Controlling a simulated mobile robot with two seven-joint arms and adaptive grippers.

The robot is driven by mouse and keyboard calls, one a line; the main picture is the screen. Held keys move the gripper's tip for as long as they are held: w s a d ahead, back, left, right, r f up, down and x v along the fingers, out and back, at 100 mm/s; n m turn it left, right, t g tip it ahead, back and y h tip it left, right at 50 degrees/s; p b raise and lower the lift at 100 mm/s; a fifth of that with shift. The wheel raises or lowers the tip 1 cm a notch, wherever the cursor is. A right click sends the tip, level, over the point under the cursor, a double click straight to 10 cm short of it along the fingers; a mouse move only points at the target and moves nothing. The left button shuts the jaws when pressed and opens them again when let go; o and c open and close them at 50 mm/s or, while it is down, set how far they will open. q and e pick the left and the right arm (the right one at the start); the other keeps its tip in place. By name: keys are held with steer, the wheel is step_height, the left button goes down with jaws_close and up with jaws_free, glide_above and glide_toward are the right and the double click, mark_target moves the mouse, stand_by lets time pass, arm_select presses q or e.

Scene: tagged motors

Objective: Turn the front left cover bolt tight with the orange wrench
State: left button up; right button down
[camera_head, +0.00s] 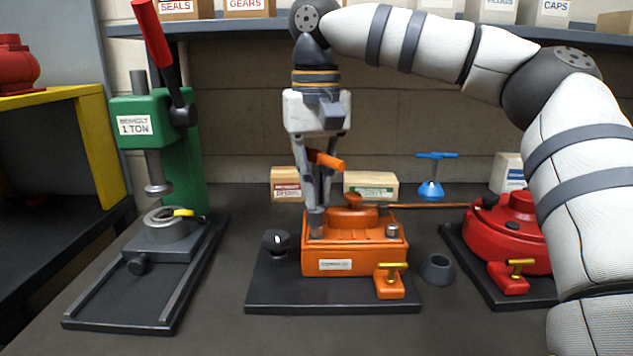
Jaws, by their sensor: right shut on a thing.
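The orange motor (355,250) sits on a dark base plate (270,295) in the middle of the bench, with an orange cover and knob on top. My right gripper (317,180) points down over the left part of the cover and is shut on the orange wrench (328,160). The wrench's orange handle shows between the fingers, and its grey socket (316,222) stands upright at the cover's front left corner. The front left bolt is hidden under or behind the socket. The cover bolt at the front right (392,230) is visible. My left gripper is not in view.
A green press (180,130) with a red lever stands to the left. A red motor (510,235) is to the right. A blue T-handled tool (432,178) stands behind, near small boxes (370,185). A dark cup (437,268) stands right of the orange motor.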

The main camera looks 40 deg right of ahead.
steer(key=shift+f, duration=0.9)
